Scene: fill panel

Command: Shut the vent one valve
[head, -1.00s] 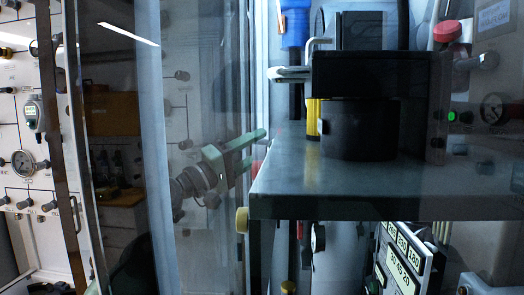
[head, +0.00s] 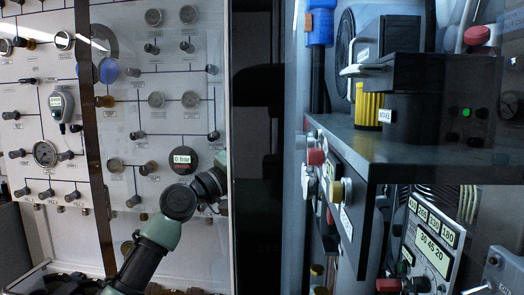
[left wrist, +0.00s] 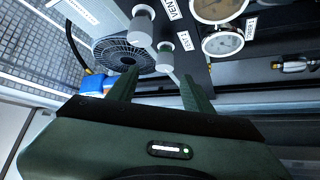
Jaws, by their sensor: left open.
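In the left wrist view my left gripper (left wrist: 159,76) is open, with one finger either side of the gap. A pale grey round knob (left wrist: 165,56) lies just past the fingertips, between them in the picture; I cannot tell whether they touch it. A small label (left wrist: 184,40) beside it seems to read VENT with a number, too small to be sure. A second pale knob (left wrist: 142,24) stands further up, near another VENT label (left wrist: 171,8). In the head view my left arm reaches up from below, and its fingers are hidden. My right gripper is not in view.
Two round gauges (left wrist: 223,42) sit right of the knobs, and a black fan (left wrist: 124,52) left. In the head view a dark shelf (head: 400,160) carries black equipment, with red (head: 316,157) and yellow (head: 338,191) knobs on its side. A gauge panel (head: 160,120) stands left.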

